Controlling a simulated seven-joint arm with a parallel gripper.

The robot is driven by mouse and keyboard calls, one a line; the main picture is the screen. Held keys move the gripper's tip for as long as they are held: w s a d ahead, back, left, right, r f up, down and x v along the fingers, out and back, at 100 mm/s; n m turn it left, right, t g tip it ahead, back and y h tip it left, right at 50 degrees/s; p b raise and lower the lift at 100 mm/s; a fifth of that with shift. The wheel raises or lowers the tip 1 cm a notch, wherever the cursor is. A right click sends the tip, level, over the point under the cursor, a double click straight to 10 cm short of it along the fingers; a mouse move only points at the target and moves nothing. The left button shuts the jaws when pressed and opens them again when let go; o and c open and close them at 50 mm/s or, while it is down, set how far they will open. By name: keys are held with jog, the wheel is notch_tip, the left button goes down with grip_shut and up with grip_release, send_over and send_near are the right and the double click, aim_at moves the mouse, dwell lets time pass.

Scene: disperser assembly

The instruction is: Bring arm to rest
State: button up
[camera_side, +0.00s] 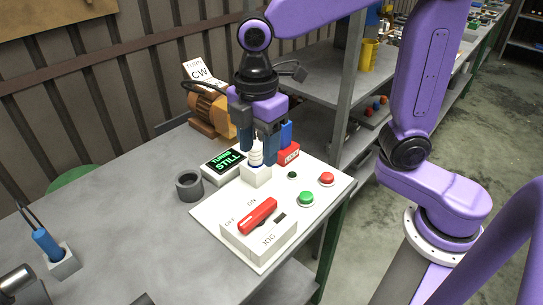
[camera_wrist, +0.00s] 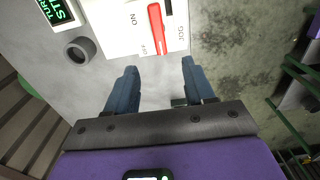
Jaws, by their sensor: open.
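My gripper (camera_side: 258,153) hangs fingers down over the back part of the white control panel (camera_side: 225,212). Its two blue fingers stand apart in the wrist view (camera_wrist: 159,67), with nothing visible held between them. In the side view a white ribbed piece (camera_side: 256,158) stands upright in a white block (camera_side: 257,176), in line with the fingers. I cannot tell whether they touch it. The red-handled jog switch (camera_side: 258,215) is on the panel's front, and it also shows in the wrist view (camera_wrist: 156,28).
A lit display (camera_side: 224,161) reading STILL, an orange motor (camera_side: 209,113) and a dark ring (camera_side: 189,186) are nearby. Green (camera_side: 306,198) and red (camera_side: 327,179) buttons are on the panel. A blue-handled tool (camera_side: 46,243) stands at left. The table's middle left is clear.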

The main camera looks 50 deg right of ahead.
jog(key=s+d+f+m, duration=0.2)
jog(key=s+d, duration=0.4)
jog(key=s, duration=0.2)
jog(key=s+d+f+m, duration=0.3)
jog(key=s+d, duration=0.4)
jog(key=s, duration=0.1)
jog(key=shift+s+d, duration=0.2)
jog(key=shift+s, duration=0.1)
jog(key=shift+f, duration=0.1)
